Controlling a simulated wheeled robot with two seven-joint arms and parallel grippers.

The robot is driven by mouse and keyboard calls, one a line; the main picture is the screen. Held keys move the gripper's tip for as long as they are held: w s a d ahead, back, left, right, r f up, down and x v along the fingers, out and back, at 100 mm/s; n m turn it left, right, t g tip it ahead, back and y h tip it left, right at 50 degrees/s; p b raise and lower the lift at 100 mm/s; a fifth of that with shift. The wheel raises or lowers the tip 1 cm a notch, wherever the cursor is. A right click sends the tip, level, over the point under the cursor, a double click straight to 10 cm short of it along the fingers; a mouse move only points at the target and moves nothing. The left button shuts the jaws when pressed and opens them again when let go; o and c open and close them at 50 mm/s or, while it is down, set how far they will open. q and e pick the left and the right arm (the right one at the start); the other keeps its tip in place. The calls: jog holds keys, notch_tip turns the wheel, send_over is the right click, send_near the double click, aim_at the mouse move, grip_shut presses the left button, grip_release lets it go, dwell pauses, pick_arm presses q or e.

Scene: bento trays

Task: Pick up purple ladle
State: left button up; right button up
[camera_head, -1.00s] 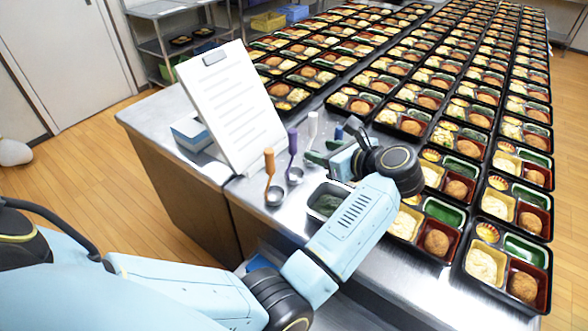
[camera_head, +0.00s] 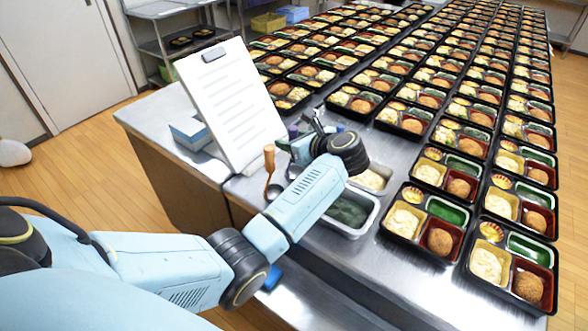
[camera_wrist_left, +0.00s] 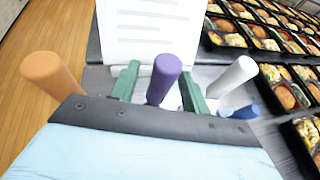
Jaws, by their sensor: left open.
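The purple ladle (camera_wrist_left: 163,82) stands upright in the left wrist view, its handle between the two green fingers of my left gripper (camera_wrist_left: 159,88). The fingers are apart on either side of the handle, and I see no grip on it. In the head view a small part of the purple handle (camera_head: 292,131) shows beside my left gripper (camera_head: 303,135); my arm hides the rest of the ladle. My right gripper is not in view.
An orange-handled ladle (camera_wrist_left: 52,75) is to the left, and a white handle (camera_wrist_left: 232,77) and a blue handle (camera_wrist_left: 245,112) are to the right. A white clipboard sheet (camera_head: 228,105) stands behind. A metal container (camera_head: 350,213) and many bento trays (camera_head: 433,240) fill the right.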

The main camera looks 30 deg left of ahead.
pick_arm(q)
jog(key=shift+c, duration=0.5)
grip_shut()
jog(key=shift+r, duration=0.1)
